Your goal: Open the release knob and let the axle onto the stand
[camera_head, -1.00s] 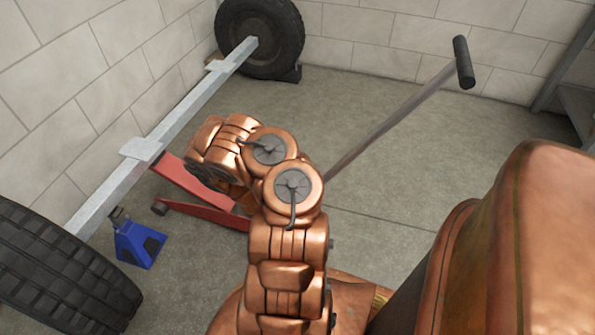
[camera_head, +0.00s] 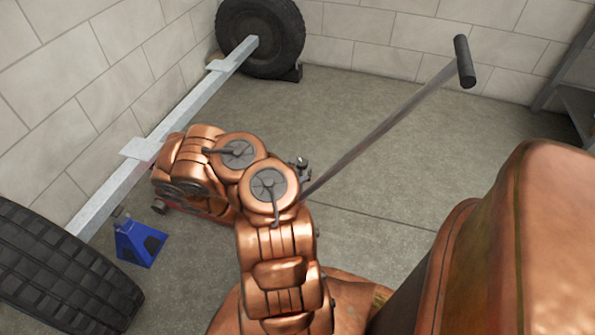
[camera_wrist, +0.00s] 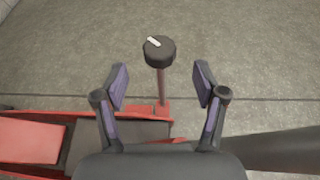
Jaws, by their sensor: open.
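The release knob (camera_wrist: 159,51) is a black round knob with a white mark, on a thin reddish stem above the red jack (camera_wrist: 30,140). In the wrist view it stands ahead of my gripper (camera_wrist: 160,85), centred between the two fingers. The fingers are open and do not touch it. In the head view my arm hides most of the jack. The axle (camera_head: 105,205) is a grey beam along the wall, with a flat plate partway along it. The blue stand (camera_head: 139,243) is on the floor near the axle's near end; its top is close to the beam, contact unclear.
The jack's long handle (camera_head: 385,130) slants up to the right with a black grip (camera_head: 464,62). One tyre (camera_head: 60,265) is at lower left, another (camera_head: 262,35) at the back. Grey shelving (camera_head: 575,100) is at right. The middle floor is clear.

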